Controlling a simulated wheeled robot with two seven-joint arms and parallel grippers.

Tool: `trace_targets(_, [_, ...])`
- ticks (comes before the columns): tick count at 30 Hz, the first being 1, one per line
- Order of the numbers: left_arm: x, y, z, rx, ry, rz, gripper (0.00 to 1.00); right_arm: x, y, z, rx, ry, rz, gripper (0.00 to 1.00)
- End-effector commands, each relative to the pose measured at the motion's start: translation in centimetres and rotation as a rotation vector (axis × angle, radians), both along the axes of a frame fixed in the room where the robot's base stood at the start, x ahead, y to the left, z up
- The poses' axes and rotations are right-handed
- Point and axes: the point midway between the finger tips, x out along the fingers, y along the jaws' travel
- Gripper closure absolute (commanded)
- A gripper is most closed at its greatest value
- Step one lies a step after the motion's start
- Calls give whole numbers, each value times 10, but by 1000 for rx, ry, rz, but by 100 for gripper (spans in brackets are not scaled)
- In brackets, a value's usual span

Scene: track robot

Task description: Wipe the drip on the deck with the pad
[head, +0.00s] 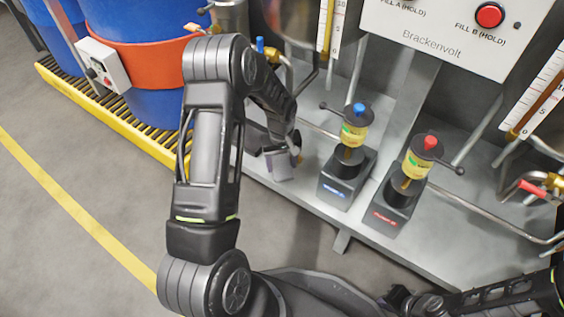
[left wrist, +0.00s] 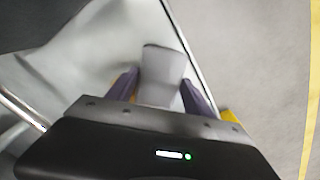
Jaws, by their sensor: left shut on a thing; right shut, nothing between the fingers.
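My left gripper (head: 277,152) is low over the near edge of the grey metal deck (head: 300,212), left of the two pump stands. It is shut on the pad (left wrist: 162,76), a pale grey block between dark purple fingers in the left wrist view. In the head view the pad is partly hidden by the gripper, and I cannot tell whether it touches the deck. I cannot make out the drip in either view. My right gripper (head: 397,298) is at the bottom right, shut and empty, away from the deck.
A blue-knobbed pump (head: 355,135) and a red-knobbed pump (head: 419,163) stand on the deck, right of my left gripper. Blue drums (head: 140,25) stand on a yellow-edged grating at left. A Brackenvolt panel (head: 440,35) hangs above. Open floor lies in front.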

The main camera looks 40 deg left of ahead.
Motion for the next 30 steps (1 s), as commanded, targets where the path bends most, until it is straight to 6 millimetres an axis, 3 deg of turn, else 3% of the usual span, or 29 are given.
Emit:
trace_targets(1, [-9, 2, 8, 0, 23, 2, 91, 0, 0, 9, 0, 0, 0, 100])
trace_targets(2, [-9, 2, 12, 0, 23, 2, 99, 0, 0, 12, 0, 0, 0, 100])
trace_targets(12, [-5, 1, 48, 0, 15, 0, 100, 0, 0, 38, 0, 0, 0, 100])
trace_targets(26, [-3, 1, 53, 0, 10, 0, 100, 0, 0, 40, 0, 0, 0, 100])
trace_targets(30, [-3, 1, 63, 0, 9, 0, 100, 0, 0, 48, 0, 0, 0, 100])
